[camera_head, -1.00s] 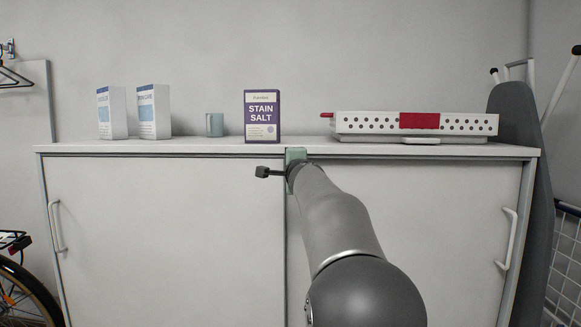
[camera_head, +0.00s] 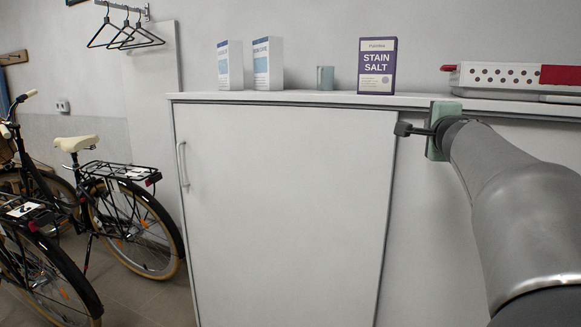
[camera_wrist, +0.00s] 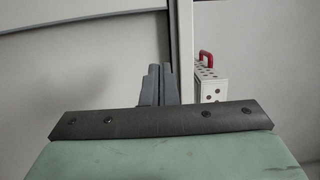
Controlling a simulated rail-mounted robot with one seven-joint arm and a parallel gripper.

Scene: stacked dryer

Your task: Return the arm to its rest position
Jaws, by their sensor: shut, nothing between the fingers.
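My arm comes in from the right in the head view. My gripper's pale green hand (camera_head: 440,130) is in front of the white cabinet (camera_head: 285,215), just below its top and right of the left door's edge. In the wrist view, my gripper's two grey fingers (camera_wrist: 158,84) are side by side, shut and empty. Behind them are pale cabinet surfaces and the vertical-looking edge strip of the top. The distance from fingers to cabinet is hard to tell.
On the cabinet top stand two white-and-blue boxes (camera_head: 267,63), a small glass (camera_head: 325,78), a purple Stain Salt box (camera_head: 377,65) and a white perforated box (camera_head: 498,78) with red parts. It also shows in the wrist view (camera_wrist: 209,83). Bicycles (camera_head: 125,210) stand left; hangers (camera_head: 125,30) hang above.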

